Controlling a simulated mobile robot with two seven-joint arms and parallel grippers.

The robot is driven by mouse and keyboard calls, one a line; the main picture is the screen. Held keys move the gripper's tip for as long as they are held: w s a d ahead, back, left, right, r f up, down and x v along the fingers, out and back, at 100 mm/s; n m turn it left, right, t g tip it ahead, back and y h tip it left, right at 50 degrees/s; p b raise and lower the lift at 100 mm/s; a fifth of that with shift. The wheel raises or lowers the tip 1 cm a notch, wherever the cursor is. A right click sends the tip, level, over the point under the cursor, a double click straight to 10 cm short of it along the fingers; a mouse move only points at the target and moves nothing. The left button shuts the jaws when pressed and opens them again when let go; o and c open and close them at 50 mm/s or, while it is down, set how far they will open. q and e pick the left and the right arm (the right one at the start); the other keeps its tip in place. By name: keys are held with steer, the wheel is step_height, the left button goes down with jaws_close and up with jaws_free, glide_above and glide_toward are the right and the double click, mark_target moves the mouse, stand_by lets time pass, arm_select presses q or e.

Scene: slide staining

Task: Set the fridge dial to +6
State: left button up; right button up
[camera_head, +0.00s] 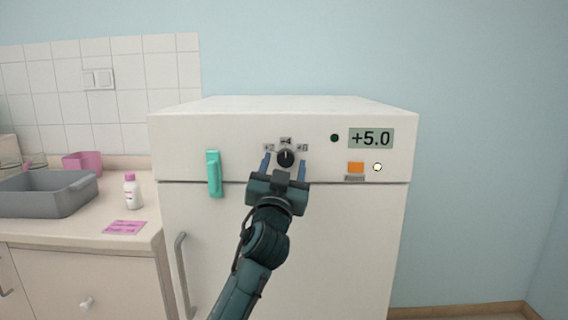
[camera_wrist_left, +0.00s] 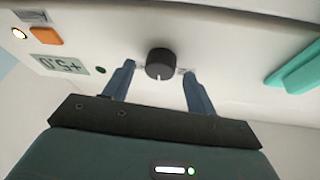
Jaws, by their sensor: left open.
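The fridge (camera_head: 360,250) is white and stands in the middle of the head view. Its black round dial (camera_head: 286,158) is on the upper front panel, with small marks around it, including +4 above. The dial's pointer looks roughly upward in the head view. The display (camera_head: 371,138) reads +5.0. My left gripper (camera_head: 284,166) is in front of the panel, open, with one blue finger on each side of the dial. In the left wrist view the dial (camera_wrist_left: 160,64) sits between the fingertips with gaps on both sides. My right gripper is not in view.
A teal handle (camera_head: 214,173) is on the panel left of the dial. An orange button (camera_head: 356,168) and a lit round lamp (camera_head: 377,167) are at the right. A counter at the left holds a grey basin (camera_head: 45,195), a bottle (camera_head: 132,192) and a pink card (camera_head: 125,227).

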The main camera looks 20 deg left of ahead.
arm_select(q)
steer(key=shift+w+r, duration=0.15)
steer(key=shift+w, duration=0.15)
steer(key=shift+c, duration=0.5)
steer(key=c, duration=0.9)
